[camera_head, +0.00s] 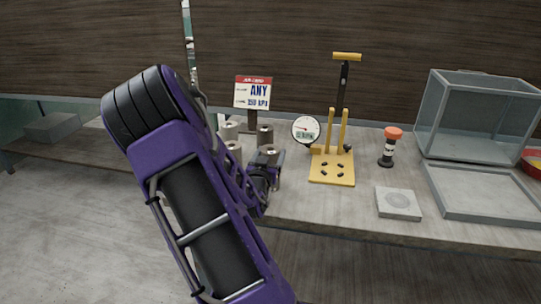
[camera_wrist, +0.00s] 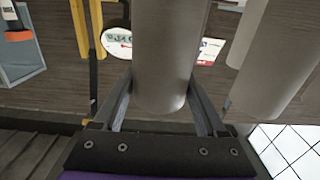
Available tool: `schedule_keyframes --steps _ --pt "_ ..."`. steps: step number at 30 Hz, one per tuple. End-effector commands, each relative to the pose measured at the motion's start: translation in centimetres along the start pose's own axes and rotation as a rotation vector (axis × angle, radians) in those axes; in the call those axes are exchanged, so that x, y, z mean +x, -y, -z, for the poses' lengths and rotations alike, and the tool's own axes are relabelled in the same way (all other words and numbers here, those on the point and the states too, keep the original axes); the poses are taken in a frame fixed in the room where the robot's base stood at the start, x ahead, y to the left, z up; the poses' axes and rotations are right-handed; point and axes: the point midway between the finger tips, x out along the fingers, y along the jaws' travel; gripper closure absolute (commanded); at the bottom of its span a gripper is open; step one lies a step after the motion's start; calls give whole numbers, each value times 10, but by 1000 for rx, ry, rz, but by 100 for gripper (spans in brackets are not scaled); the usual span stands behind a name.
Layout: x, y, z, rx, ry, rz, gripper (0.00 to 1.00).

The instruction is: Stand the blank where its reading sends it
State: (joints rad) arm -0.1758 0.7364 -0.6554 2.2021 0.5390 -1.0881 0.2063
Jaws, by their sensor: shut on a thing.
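My gripper (camera_head: 266,172) is shut on a grey metal cylindrical blank (camera_head: 271,153) near the table's front edge. In the wrist view the held blank (camera_wrist: 168,55) fills the space between the two fingers. More grey blanks stand close behind and left of it: one (camera_head: 265,133) at the back right, one (camera_head: 229,130) at the back left, one (camera_head: 234,152) partly hidden by my arm.
A square pad (camera_head: 398,203) with a ring mark lies at the front right. Another cylinder (camera_wrist: 280,55) is close right of my fingers in the wrist view.

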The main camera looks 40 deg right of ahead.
Motion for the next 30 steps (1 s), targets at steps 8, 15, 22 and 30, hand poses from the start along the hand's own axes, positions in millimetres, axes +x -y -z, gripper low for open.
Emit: schedule_keyframes --steps 8,15,22,30 --pt "0 0 -2 2 -5 0 100" --pt "0 0 -2 0 0 0 0" --pt "0 0 1 0 0 0 0" --pt "-41 1 1 2 2 2 0"
